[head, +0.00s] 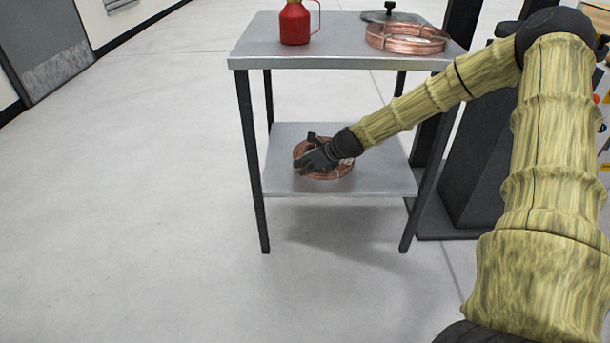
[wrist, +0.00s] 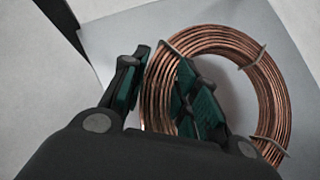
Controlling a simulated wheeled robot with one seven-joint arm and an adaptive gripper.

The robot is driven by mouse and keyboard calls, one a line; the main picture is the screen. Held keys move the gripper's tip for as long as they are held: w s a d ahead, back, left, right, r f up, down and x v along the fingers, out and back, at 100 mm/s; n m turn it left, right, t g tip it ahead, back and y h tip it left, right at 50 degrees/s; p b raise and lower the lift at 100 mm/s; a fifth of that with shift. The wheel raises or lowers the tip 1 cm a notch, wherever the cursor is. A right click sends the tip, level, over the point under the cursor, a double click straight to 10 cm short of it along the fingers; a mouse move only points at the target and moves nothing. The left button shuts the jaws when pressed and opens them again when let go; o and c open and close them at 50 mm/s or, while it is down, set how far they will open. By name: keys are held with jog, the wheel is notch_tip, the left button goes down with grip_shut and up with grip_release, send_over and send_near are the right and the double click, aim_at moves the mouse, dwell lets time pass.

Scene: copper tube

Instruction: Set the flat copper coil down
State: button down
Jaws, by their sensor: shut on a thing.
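The flat copper coil (head: 338,172) is at the lower shelf (head: 385,182) of a grey metal table, lying flat. My gripper (head: 312,150) reaches in from the right and is at the coil's left and near side. In the wrist view the gripper (wrist: 155,88) is shut on one side of the coil (wrist: 270,95), with one finger outside the ring and the other inside its opening. Light bands tie the coil's windings. I cannot tell whether the coil's underside touches the shelf.
The table's top (head: 340,52) holds a red can (head: 294,22), a second copper coil (head: 406,38) and a dark lidded item (head: 389,15). This top lies above my gripper. Dark table legs (head: 253,160) frame the shelf. Open floor (head: 130,200) lies to the left.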

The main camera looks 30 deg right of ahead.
jog(key=shift+w, duration=0.6)
notch_tip(320, 180, down, 4)
jog(key=b, duration=0.3)
jog(key=shift+r, duration=0.25)
jog(key=c, duration=1.1)
grip_release()
jog(key=shift+s, duration=0.1)
